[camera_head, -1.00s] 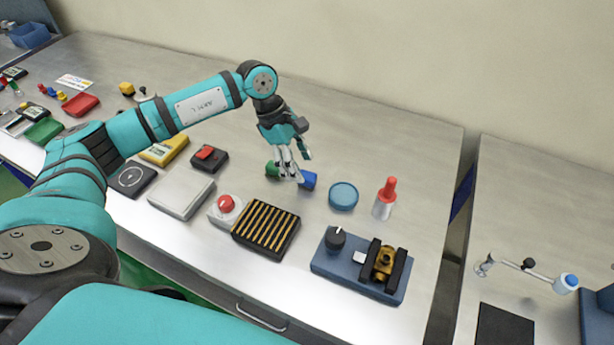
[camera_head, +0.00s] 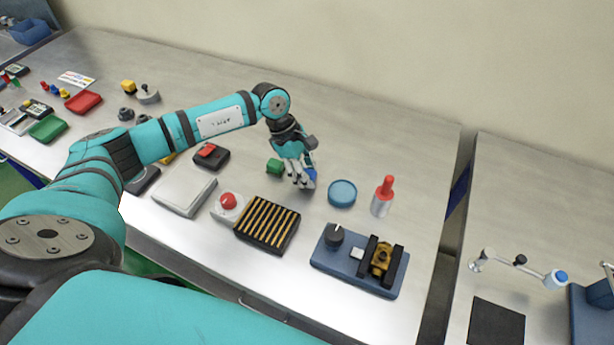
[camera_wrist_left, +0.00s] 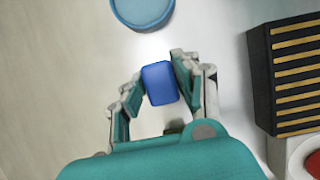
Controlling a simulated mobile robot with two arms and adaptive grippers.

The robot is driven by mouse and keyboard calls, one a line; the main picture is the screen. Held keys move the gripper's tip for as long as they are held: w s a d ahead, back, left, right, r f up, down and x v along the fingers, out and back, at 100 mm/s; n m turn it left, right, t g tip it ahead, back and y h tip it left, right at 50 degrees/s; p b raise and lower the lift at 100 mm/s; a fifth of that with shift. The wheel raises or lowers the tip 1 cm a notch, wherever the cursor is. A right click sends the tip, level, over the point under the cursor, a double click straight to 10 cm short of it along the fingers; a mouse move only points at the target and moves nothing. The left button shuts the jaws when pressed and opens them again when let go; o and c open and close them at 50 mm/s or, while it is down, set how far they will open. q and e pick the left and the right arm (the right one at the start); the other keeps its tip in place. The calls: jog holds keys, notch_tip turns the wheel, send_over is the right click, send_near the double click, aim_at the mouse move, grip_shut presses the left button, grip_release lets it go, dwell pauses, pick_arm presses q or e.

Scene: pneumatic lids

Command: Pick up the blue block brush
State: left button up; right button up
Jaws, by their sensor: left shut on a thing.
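The blue block brush (camera_wrist_left: 159,83) is a small blue block between the fingers of my left gripper (camera_wrist_left: 158,88) in the left wrist view. My left gripper (camera_head: 302,183) is shut on it, low over the metal bench. In the head view only a small part of the blue block (camera_head: 312,174) shows beside the fingers; the rest is hidden behind them. I cannot tell whether it touches the bench. My right gripper is not in view.
A blue round dish (camera_head: 342,193) and a red-topped bottle (camera_head: 382,197) are to the right. A black tray with yellow ribs (camera_head: 266,224) and a red button box (camera_head: 228,205) lie in front. The bench behind is clear.

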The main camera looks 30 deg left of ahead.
pick_arm(q)
grip_shut()
jog(key=shift+r, duration=0.15)
jog(key=shift+r, duration=0.3)
notch_tip(320, 180, up, 8)
jog(key=b, duration=0.3)
jog(key=shift+r, duration=0.6)
